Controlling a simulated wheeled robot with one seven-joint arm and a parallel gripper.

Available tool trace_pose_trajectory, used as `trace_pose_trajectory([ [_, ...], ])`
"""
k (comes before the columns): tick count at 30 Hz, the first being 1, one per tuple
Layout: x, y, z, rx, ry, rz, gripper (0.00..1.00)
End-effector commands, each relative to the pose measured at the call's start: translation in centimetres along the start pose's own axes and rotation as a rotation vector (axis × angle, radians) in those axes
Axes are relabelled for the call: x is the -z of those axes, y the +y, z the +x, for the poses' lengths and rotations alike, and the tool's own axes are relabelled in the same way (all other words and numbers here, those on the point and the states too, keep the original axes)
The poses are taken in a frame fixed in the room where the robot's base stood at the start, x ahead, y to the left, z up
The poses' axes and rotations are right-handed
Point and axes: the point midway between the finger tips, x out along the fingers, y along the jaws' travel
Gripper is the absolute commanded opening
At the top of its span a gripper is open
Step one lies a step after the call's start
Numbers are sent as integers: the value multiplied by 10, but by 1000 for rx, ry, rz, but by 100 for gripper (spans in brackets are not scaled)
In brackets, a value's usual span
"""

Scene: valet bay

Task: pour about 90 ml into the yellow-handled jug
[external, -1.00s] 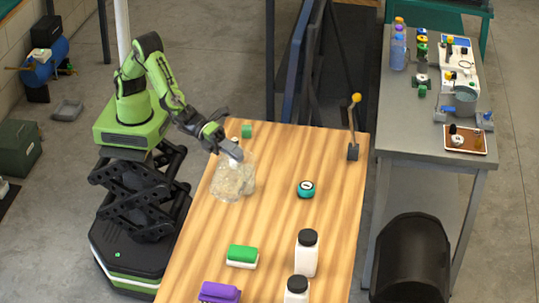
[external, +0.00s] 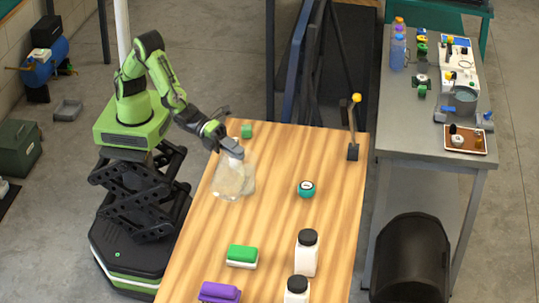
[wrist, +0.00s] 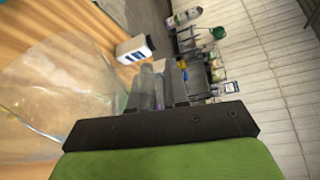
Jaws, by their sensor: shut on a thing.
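My gripper (external: 236,154) is over the left side of the wooden table, shut on a clear vessel (external: 232,180) that looks tilted. The vessel is see-through, and its outline is hard to make out; I cannot tell whether a second clear vessel overlaps it. In the wrist view the fingers (wrist: 160,88) are close together, and the clear wall (wrist: 55,85) fills the left side. No yellow handle can be made out in either view. The liquid level cannot be read.
A white bottle (wrist: 135,49) stands close beyond the fingers. On the table (external: 285,150) are a teal round item (external: 306,189), green (external: 242,256) and purple (external: 219,292) blocks, white bottles (external: 306,254) with black caps, and a yellow-knobbed lever (external: 353,150). The table's middle is clear.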

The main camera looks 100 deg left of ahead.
Motion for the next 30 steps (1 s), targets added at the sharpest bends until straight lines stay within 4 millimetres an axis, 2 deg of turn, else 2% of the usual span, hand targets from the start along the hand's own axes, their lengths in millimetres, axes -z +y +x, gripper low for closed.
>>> trace_pose_trajectory([
  [30,-11,-2,-4,21,1,-45,0],
])
